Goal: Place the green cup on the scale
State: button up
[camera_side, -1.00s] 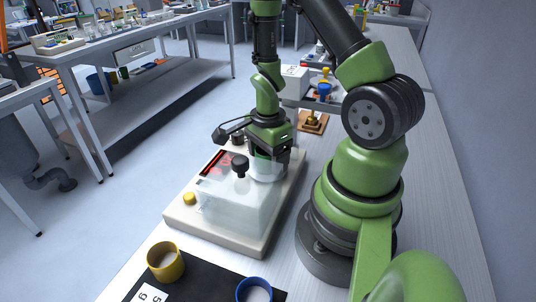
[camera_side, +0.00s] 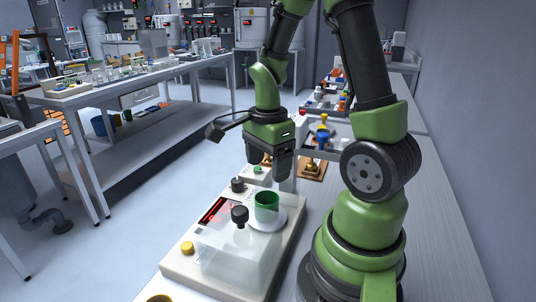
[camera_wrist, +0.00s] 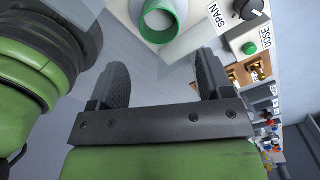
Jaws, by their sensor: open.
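The green cup (camera_side: 266,203) stands upright on the round white pan (camera_side: 270,222) of the scale (camera_side: 181,262). In the wrist view the cup (camera_wrist: 160,20) shows at the top, seen from above and cut by the frame edge. My gripper (camera_side: 285,178) is above and behind the cup, apart from it. In the wrist view my gripper's two dark fingers (camera_wrist: 162,80) are spread wide with nothing between them.
A clear cover with a black knob (camera_side: 240,214) sits on the scale in front of the cup. A black dial (camera_wrist: 249,8) and green button (camera_wrist: 249,48) are near the cup. Brass-coloured pieces on wooden bases (camera_side: 312,168) stand behind.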

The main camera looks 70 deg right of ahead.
jog(key=s+a+r+n+t+y, duration=0.1)
jog(key=s+a+r+n+t, duration=0.1)
jog(key=a+r+n, duration=0.4)
jog(key=s+a+r+n+t+y, duration=0.1)
jog(key=a+r+n+t, duration=0.4)
jog(key=n, duration=0.9)
notch_tip(320, 180, up, 5)
jog(key=shift+s+a+f, duration=0.2)
jog(key=shift+s+a, duration=0.6)
jog(key=shift+a, duration=0.25)
